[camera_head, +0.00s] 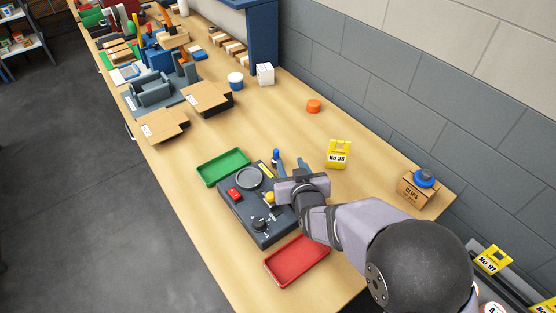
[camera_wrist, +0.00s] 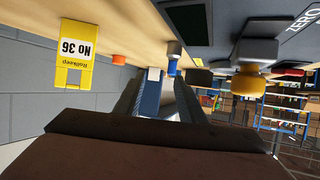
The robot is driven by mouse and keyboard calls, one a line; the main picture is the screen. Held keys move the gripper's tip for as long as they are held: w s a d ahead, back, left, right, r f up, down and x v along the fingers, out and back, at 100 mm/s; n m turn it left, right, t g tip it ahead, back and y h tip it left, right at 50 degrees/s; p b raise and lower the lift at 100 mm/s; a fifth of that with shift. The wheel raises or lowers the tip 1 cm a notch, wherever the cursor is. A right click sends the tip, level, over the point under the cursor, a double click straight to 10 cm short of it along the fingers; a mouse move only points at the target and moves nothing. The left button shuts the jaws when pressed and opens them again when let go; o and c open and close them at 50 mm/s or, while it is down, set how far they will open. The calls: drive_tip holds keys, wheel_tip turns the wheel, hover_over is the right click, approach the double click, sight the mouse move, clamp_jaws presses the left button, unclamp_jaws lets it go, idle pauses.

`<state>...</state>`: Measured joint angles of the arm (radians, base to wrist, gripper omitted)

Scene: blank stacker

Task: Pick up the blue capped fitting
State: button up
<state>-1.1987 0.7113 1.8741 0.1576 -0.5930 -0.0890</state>
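A small upright blue-topped piece (camera_head: 276,156), which looks like the blue capped fitting, stands just past the far edge of the control box, by my gripper's left finger. In the wrist view, which is upside down, it appears as a blue cap (camera_wrist: 172,67) on a grey body, beyond the fingertips and toward the right finger. My gripper (camera_head: 292,164) reaches over the far right part of the control box. Its two fingers are apart with nothing held between them; they also show in the wrist view (camera_wrist: 157,92). The fitting's lower part is hard to make out.
The dark control box (camera_head: 241,216) has a red button, yellow knob (camera_head: 270,197) and black knob. A green tray (camera_head: 223,166) and red tray (camera_head: 297,262) flank it. A yellow No 36 sign (camera_head: 339,153) stands right. A clips box (camera_head: 417,191) carries another blue piece.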

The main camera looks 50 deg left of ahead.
sight(277, 153)
drive_tip(key=shift+s+a+r+y, duration=0.1)
drive_tip(key=shift+s+a+y, duration=0.2)
drive_tip(key=shift+s+a, duration=0.5)
drive_tip(key=shift+p+x, duration=0.45)
drive_tip(key=shift+x, duration=0.55)
drive_tip(key=shift+w+a+p, duration=0.2)
drive_tip(key=shift+a+p, duration=0.35)
drive_tip(key=shift+p+x, duration=0.85)
drive_tip(key=shift+x, duration=1.2)
drive_tip(key=shift+s+f, duration=0.15)
drive_tip(key=shift+f, duration=0.05)
clamp_jaws()
